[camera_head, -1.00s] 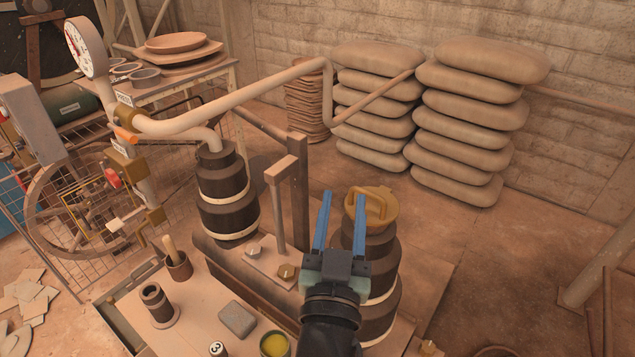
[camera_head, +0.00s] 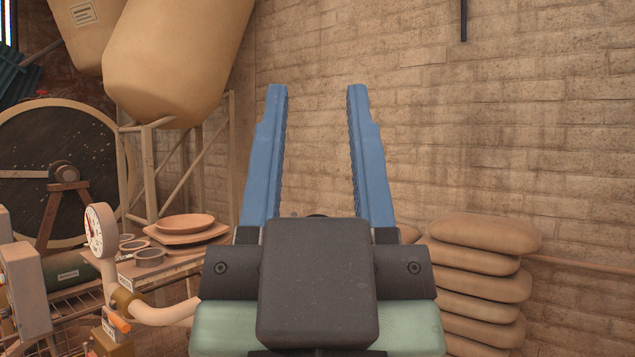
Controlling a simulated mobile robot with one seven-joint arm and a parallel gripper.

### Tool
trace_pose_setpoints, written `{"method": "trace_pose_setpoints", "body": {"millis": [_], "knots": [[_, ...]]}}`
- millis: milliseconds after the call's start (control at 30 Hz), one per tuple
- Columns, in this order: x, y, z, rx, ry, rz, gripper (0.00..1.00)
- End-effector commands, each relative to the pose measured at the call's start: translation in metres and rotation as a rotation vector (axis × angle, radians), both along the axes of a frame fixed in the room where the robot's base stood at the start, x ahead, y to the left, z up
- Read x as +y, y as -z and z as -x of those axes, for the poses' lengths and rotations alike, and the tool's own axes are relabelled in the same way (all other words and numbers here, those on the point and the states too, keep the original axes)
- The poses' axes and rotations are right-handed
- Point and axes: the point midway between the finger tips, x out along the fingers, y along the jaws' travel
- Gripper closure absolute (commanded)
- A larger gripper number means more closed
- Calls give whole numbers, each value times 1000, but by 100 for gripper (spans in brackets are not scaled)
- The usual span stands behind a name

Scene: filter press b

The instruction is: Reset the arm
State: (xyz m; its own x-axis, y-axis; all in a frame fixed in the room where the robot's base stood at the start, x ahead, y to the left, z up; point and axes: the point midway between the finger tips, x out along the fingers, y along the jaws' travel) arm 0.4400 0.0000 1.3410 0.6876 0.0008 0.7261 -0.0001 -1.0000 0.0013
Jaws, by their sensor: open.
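My gripper (camera_head: 318,100) is large in the middle of the head view, close to the camera. Its two blue fingers point up and stand wide apart. Only the brick wall shows between them, so it is open and empty. The dark gripper body and a pale green part below it hide the middle of the scene behind. The rest of my arm is hardly in view.
A pressure gauge (camera_head: 100,230) on a pale pipe (camera_head: 165,314) stands at lower left. Behind it is a table with stacked brown dishes (camera_head: 185,223). Stacked sacks (camera_head: 485,247) stand at lower right by the brick wall (camera_head: 530,120). A big tan tank (camera_head: 175,60) is at upper left.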

Motion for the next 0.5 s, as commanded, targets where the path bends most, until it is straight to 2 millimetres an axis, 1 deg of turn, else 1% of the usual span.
{"method": "trace_pose_setpoints", "body": {"millis": [33,167,267,500], "knots": [[0,-11,0,0,0,0,56],[0,-39,0,0,0,0,56],[0,-67,0,0,0,0,56],[0,-142,0,0,-1,-1,56]]}}
